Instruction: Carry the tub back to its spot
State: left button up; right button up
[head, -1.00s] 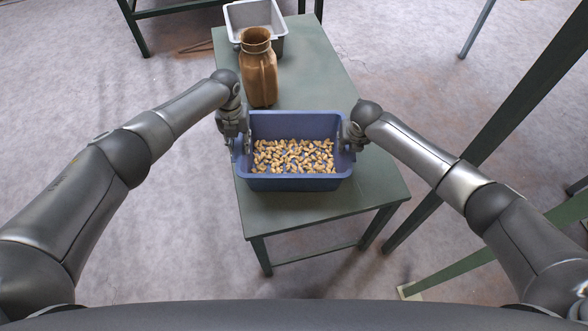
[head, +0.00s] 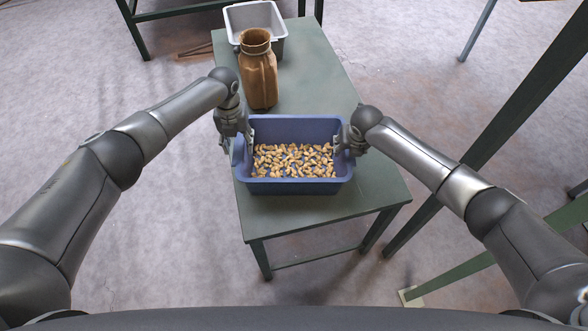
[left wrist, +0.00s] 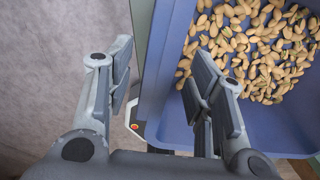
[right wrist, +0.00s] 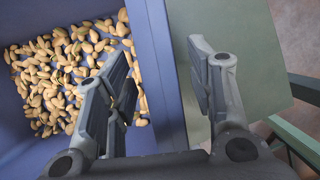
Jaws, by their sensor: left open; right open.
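The blue tub (head: 295,187) sits on the green table near its front end, with a layer of nuts (head: 292,160) on its floor. My left gripper (head: 243,142) is open at the tub's left wall. In the left wrist view my left gripper (left wrist: 160,100) has one finger outside the wall and one inside, over the nuts. My right gripper (head: 345,142) is open at the right wall. In the right wrist view my right gripper (right wrist: 163,95) has one finger inside the tub and one outside, with the wall (right wrist: 160,70) between them.
A grey bin (head: 280,45) stands at the table's far end. The table is bare in front of the tub (head: 300,212). Green frame legs (head: 490,140) stand to the right.

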jog(key=shift+r, duration=0.1)
pick_arm(q)
notch_tip(320, 180, up, 10)
pick_arm(e)
jog(key=v, duration=1.1)
jog(key=shift+s+r, duration=0.25)
jog(key=shift+r, duration=0.1)
pick_arm(q)
jog(key=shift+s, duration=0.1)
